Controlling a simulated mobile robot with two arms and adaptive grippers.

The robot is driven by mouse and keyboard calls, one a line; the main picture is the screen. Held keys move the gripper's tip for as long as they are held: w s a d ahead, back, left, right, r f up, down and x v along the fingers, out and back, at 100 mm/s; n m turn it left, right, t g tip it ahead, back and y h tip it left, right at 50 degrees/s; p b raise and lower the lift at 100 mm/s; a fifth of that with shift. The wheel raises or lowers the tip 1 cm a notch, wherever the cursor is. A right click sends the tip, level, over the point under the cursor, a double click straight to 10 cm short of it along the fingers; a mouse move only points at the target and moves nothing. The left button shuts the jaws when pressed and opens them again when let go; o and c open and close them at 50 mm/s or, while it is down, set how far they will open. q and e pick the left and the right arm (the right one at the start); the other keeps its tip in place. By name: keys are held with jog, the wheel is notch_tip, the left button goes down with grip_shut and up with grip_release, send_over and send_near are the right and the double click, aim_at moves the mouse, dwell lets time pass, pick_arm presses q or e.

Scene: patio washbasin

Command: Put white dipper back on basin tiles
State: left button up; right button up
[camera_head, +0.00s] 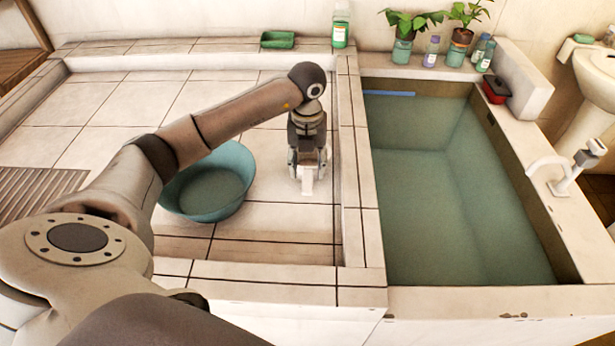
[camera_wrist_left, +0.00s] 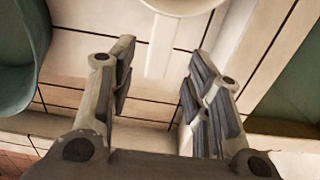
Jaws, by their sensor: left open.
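The white dipper (camera_head: 308,184) is on the pale tiles (camera_head: 275,215) of the basin, just right of the teal bowl. It is mostly hidden by my left gripper (camera_head: 308,165) in the head view. In the left wrist view the dipper's rounded part (camera_wrist_left: 182,7) is cut off by the top edge, and its pale handle (camera_wrist_left: 160,58) points down toward the gap between the fingers. My left gripper (camera_wrist_left: 160,65) is open, with a finger on each side of the handle end and visible gaps. My right gripper is not in view.
A teal bowl (camera_head: 208,182) stands left of my left gripper, under my forearm. A raised tiled rim (camera_head: 350,160) separates the tiles from a water-filled trough (camera_head: 440,200) on the right. A green soap dish (camera_head: 278,40) and bottle (camera_head: 340,28) stand on the back ledge.

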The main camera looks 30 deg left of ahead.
pick_arm(q)
notch_tip(320, 180, up, 6)
jog(key=shift+r, duration=0.15)
dwell(0.6)
